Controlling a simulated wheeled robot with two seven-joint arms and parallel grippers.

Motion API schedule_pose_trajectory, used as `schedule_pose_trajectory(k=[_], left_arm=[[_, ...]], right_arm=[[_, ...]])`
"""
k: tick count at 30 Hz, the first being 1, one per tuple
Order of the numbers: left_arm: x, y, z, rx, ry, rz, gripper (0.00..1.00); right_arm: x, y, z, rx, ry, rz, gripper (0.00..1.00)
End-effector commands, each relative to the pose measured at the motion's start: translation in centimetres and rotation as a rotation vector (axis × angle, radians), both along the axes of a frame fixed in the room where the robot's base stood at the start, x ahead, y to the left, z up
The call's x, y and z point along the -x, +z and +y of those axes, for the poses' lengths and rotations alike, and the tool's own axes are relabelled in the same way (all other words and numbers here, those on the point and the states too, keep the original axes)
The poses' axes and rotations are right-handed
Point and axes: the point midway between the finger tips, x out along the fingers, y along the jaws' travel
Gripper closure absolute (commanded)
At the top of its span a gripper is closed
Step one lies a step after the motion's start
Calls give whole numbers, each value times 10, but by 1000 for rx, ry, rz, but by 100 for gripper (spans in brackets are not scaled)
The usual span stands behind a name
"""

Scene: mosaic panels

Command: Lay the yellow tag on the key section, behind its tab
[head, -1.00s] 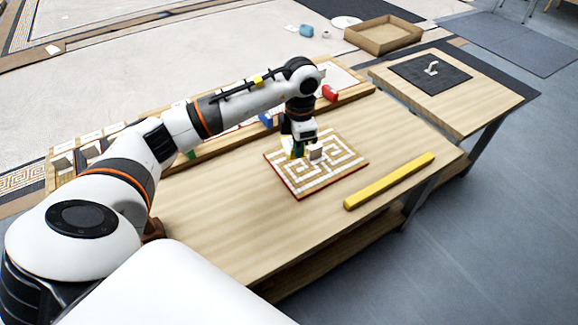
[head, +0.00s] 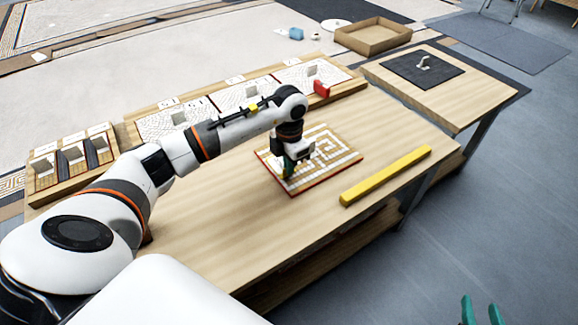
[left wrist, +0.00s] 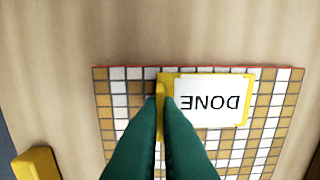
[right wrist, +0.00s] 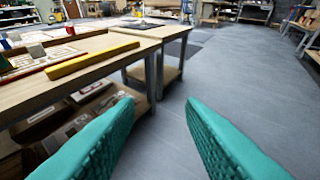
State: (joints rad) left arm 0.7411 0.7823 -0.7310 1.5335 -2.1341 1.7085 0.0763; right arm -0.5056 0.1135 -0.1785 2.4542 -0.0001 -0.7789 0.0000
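The key section (head: 335,165) is a square tan-and-white mosaic panel with a red edge, lying on the table. Its tiles also show in the left wrist view (left wrist: 108,110). The yellow tag (left wrist: 247,112) has a white face reading DONE, upside down in that view. My left gripper (head: 289,170) is low over the left part of the panel. Its teal fingertips (left wrist: 162,98) are shut on the tag's yellow edge. I cannot tell whether the tag touches the tiles. The section's tab cannot be made out now. My right gripper (right wrist: 165,125) is open and empty, away from the table.
A yellow bar (head: 387,174) lies right of the panel. A rack of mosaic panels with grey tabs (head: 180,118) and a red block (head: 321,89) stand behind. A second table holds a dark mat (head: 405,70). The table front is clear.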

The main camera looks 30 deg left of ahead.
Motion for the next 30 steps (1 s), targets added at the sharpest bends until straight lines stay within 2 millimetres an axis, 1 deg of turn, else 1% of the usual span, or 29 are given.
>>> schedule_pose_trajectory(k=[12,13,15,16,17,26,28,30], left_arm=[[0,-4,0,0,-1,-1,100],[0,-4,0,1,-1,-2,93],[0,-3,0,1,-1,-2,81],[0,-3,0,0,-1,-1,76],[0,-3,0,0,-1,-1,74],[0,-2,0,0,-1,-1,74],[0,1,0,1,-1,-2,74],[-1,10,0,0,-1,-3,74]], right_arm=[[-3,5,2,-9,2,-37,64],[-4,6,2,-10,2,-41,64],[-4,6,2,-9,2,-40,64],[-4,6,2,-9,2,-39,64],[-4,6,2,-9,2,-39,64],[-3,6,2,-9,2,-36,64],[-2,4,1,-3,1,-13,64],[5,-4,-3,11,-3,45,64]])
